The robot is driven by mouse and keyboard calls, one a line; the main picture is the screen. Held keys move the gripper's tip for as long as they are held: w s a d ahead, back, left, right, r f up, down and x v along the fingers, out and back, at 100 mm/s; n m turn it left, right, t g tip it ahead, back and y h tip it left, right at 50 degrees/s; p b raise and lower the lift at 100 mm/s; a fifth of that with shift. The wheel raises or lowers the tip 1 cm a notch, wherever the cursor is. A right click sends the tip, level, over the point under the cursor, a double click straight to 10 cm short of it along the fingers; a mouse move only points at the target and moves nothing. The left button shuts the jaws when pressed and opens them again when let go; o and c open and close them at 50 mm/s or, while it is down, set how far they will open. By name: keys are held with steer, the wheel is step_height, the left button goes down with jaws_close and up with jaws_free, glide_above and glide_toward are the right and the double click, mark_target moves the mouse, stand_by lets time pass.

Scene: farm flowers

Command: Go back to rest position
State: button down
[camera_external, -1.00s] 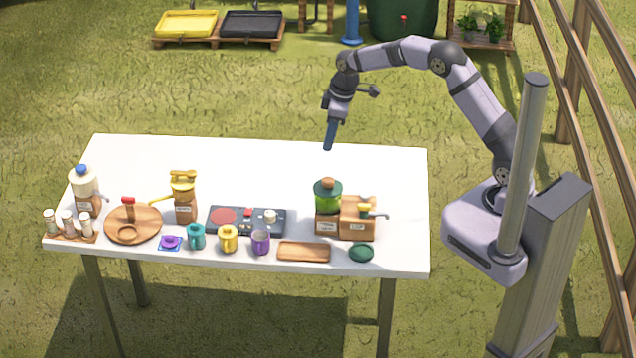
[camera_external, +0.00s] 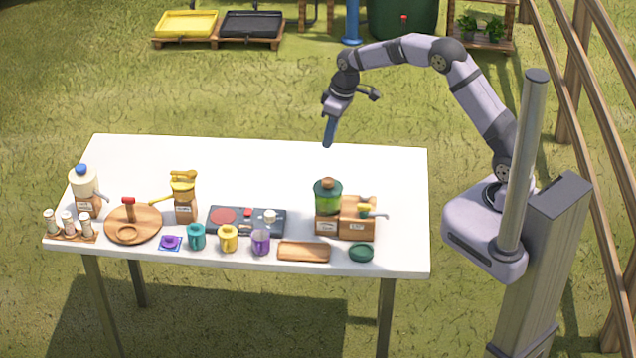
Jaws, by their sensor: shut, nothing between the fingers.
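My gripper (camera_external: 328,143) hangs above the back right part of the white table (camera_external: 270,165), pointing down and slightly left. Its fingers are shut with nothing between them. It is clear of every object on the table. The arm reaches up and over from its base at the right of the table.
Along the table's front stand a milk bottle (camera_external: 84,184), a round wooden board (camera_external: 147,221), a honey jar (camera_external: 185,203), a dark cooktop panel (camera_external: 225,229), several cups, a green-topped grinder (camera_external: 327,199), a wooden box (camera_external: 357,224) and a wooden tray (camera_external: 304,252). The table's back half is bare.

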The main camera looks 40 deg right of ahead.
steer(key=s+d+f+m+g+h, duration=0.1)
steer(key=s+d+f+m+g, duration=0.1)
steer(key=s+f, duration=0.35)
steer(key=s+d+f+m+g, duration=0.1)
steer(key=s+d+f, duration=0.15)
steer(key=s, duration=0.65)
steer(key=s+d+r+m+b, duration=0.1)
steer(key=s+d, duration=0.3)
steer(key=s, duration=0.4)
steer(key=s+d+r+m+t+b, duration=0.1)
steer(key=s+d+r+b, duration=0.1)
steer(key=s, duration=0.5)
steer(key=shift+s+d+m+b, duration=0.4)
steer(key=shift+d+b, duration=0.2)
steer(key=shift+d, duration=0.65)
